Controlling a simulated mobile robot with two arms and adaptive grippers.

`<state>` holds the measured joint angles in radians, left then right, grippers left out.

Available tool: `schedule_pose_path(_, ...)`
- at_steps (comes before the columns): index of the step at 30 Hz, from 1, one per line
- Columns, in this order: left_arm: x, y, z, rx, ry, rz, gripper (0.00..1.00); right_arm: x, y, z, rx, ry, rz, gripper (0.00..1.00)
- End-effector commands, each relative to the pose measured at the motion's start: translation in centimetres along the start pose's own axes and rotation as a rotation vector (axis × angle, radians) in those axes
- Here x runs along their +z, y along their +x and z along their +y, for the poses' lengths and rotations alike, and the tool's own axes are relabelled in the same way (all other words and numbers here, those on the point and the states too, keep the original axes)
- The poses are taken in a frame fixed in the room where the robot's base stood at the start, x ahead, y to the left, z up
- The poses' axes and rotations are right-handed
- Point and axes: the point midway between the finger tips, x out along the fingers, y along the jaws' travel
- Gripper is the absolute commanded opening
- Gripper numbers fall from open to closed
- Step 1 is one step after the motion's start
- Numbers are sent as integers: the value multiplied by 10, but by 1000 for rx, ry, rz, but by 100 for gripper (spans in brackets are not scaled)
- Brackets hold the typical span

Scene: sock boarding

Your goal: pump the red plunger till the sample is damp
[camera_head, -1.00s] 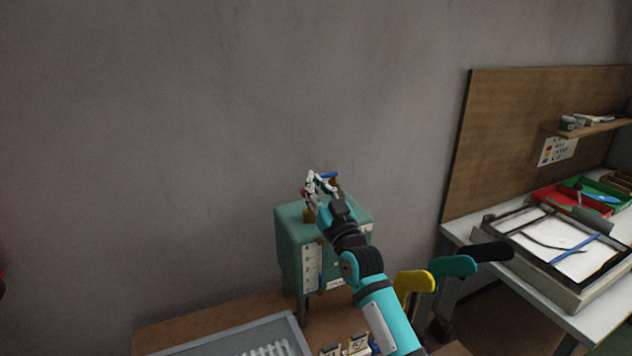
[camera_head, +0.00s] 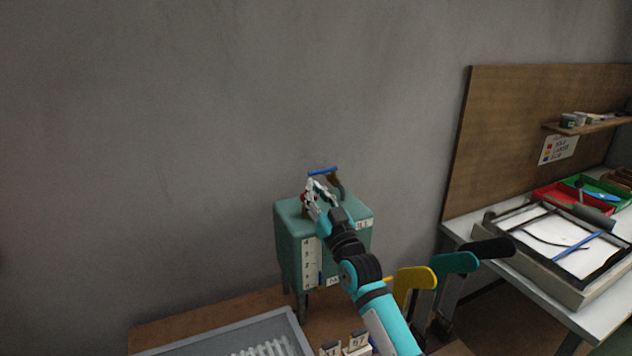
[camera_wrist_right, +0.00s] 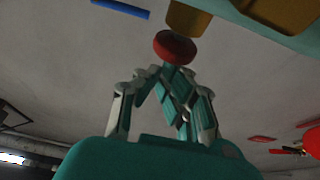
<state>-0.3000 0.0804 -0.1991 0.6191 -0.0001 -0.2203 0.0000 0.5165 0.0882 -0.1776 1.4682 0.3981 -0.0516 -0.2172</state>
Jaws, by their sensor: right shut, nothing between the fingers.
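A teal cabinet (camera_head: 294,236) on legs stands on the wooden bench against the wall. The red plunger knob (camera_head: 304,198) shows at its top left, mostly hidden by my right gripper (camera_head: 312,190). In the right wrist view, the round red knob (camera_wrist_right: 176,47) sits right at the tips of my shut, empty right gripper (camera_wrist_right: 172,72); I cannot tell whether they touch. A brass-coloured part (camera_wrist_right: 188,18) is just beyond the knob. My left gripper is out of view. I cannot make out the sample.
A blue-gripped handle (camera_head: 323,171) rises behind my gripper on the cabinet. A grey tray (camera_head: 275,322) lies at the front left. A side table holds a framed white panel (camera_head: 550,235).

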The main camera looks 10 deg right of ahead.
Motion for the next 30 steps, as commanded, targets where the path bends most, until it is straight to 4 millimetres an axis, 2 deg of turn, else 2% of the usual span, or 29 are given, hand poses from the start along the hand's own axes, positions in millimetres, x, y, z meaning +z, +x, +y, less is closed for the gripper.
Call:
schedule_pose_path(1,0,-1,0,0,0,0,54,4,-1,0,-1,0,-11,0)
schedule_pose_path(5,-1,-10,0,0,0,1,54,-8,5,1,-1,0,-9,0)
schedule_pose_path(11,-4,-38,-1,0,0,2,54,-45,24,6,1,-3,-2,0)
schedule_pose_path(12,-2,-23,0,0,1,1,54,-30,7,5,1,0,-6,0)
schedule_pose_path(21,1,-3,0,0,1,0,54,-32,-55,5,1,0,-1,0)
schedule_pose_path(25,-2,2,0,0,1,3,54,-34,-71,5,1,-1,0,0)
schedule_pose_path(30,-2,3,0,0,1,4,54,-36,-80,5,1,-2,1,0)
